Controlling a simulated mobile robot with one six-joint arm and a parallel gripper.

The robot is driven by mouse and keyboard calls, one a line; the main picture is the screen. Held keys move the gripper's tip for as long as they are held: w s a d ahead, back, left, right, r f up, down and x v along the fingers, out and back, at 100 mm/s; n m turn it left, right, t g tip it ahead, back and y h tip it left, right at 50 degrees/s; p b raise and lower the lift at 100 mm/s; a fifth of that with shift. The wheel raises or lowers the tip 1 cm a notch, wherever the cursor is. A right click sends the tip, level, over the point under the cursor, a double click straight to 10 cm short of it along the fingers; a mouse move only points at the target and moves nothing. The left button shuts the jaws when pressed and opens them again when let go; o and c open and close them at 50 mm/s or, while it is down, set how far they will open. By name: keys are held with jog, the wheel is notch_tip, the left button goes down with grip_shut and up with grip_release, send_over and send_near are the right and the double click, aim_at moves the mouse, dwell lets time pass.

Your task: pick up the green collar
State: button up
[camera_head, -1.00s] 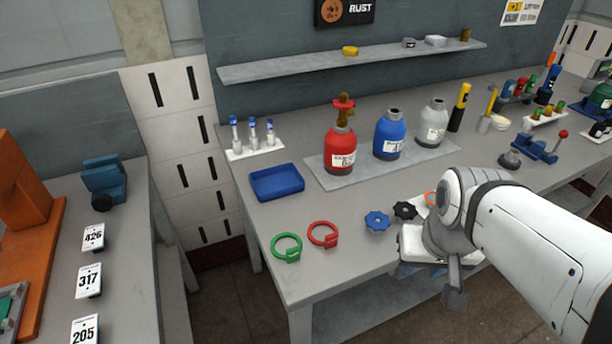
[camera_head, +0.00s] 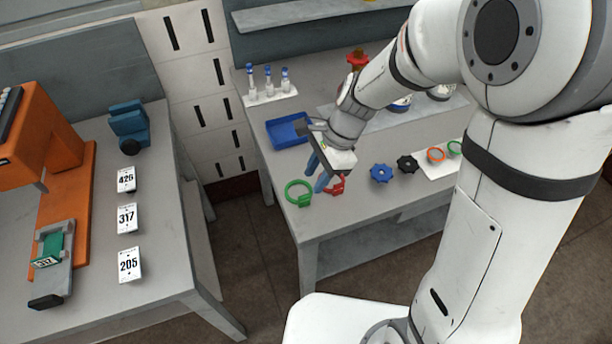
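The green collar (camera_head: 290,197) is a ring with a small block, lying flat near the front left corner of the grey bench. Another green ring (camera_head: 453,147) shows in part on a white plate to the right, partly behind my arm. My gripper (camera_head: 317,180) points down above the bench, just right of the near green collar and over the red collar (camera_head: 336,187). Its blue fingers look spread, with nothing visible between them. The gripper hides part of the red collar. I cannot tell its exact height above the bench.
A blue tray (camera_head: 285,133) lies behind the gripper. Blue (camera_head: 381,173) and black (camera_head: 407,164) handwheels and an orange ring (camera_head: 436,154) lie to the right. A vial rack (camera_head: 270,96) stands at the back. The left bench holds number tags (camera_head: 128,217).

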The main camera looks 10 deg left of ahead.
aim_at(305, 195)
jog(key=x, duration=0.2)
jog(key=shift+a+f, duration=0.3)
jog(key=x, duration=0.5)
jog(key=shift+w+d+f+p, duration=0.1)
jog(key=shift+w+f+p, duration=0.1)
jog(key=shift+p, duration=0.1)
jog(key=shift+c, duration=0.5)
jog(key=shift+s, duration=0.1)
grip_shut()
